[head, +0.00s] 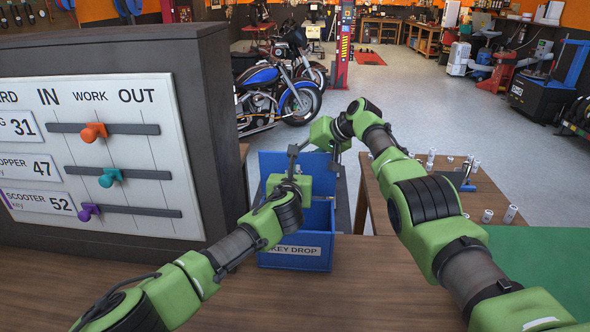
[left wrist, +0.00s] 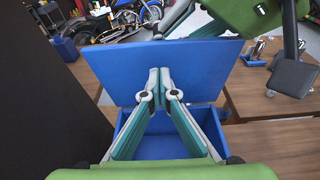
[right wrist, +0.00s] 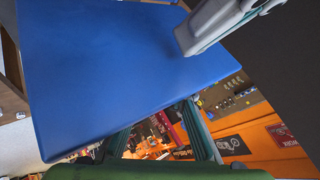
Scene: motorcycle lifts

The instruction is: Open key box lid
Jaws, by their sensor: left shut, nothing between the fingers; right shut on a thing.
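The blue key box (head: 318,222) labelled KEY DROP stands on the wooden counter, its lid (head: 270,166) raised at the back. In the left wrist view the lid (left wrist: 120,68) stands up behind the open box (left wrist: 205,117). My left gripper (head: 293,155) is shut and empty over the box, in front of the lid. My right gripper (head: 336,160) is at the lid's right side, shut on the lid; its fingertips are partly hidden. The lid (right wrist: 100,70) fills much of the right wrist view.
A dark cabinet with a white key board (head: 110,150) and coloured sliders stands close on the left. A wooden table (head: 490,205) with small metal parts is at the right. A blue motorcycle (head: 275,90) stands behind. Open floor lies beyond.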

